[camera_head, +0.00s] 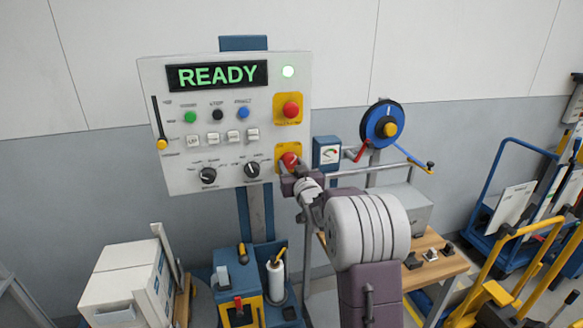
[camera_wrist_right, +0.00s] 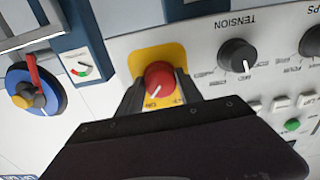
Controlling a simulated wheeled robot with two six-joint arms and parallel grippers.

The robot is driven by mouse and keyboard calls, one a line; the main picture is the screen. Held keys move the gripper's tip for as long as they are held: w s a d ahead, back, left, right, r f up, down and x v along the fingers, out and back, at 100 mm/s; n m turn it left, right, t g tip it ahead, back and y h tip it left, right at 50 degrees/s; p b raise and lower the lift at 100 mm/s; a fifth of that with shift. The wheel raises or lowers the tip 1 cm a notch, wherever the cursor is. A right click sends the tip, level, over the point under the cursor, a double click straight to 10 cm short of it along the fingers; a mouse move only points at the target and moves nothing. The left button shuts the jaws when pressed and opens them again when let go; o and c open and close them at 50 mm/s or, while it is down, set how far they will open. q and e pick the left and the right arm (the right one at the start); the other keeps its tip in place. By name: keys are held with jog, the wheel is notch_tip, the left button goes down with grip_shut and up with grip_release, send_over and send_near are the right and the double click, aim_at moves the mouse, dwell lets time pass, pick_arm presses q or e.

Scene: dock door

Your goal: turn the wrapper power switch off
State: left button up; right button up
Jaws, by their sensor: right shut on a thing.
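In the right wrist view the red knob (camera_wrist_right: 159,77) shows a white pointer line slanting toward the lower left of that picture. My right gripper (camera_head: 289,169) is shut on the knob, one finger on each side; its dark body hides the plate's lower part. My left gripper is not in view.
Another red button (camera_head: 290,109) on a yellow plate sits above. Dark dials (camera_head: 252,170) are to the left; a small gauge (camera_head: 327,153) and a blue wheel (camera_head: 382,125) are to the right. White boxes (camera_head: 127,282) stand lower left, yellow-handled trucks (camera_head: 510,265) far right.

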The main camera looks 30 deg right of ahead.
jog(key=shift+f+n+b, duration=0.15)
jog(key=shift+n+b, duration=0.35)
jog(key=shift+b, duration=0.1)
jog(key=n+b, duration=0.8)
jog(key=shift+d, duration=0.1)
jog(key=n+b, duration=0.3)
jog(key=n, duration=0.1)
jog(key=shift+r+n+b, duration=0.15)
jog(key=shift+n+b, duration=0.4)
jog(key=shift+n, duration=0.55)
jog(key=shift+r+n+b, duration=0.15)
jog(key=shift+n+b, duration=0.35)
jog(key=shift+n, duration=0.6)
jog(key=o, duration=1.4)
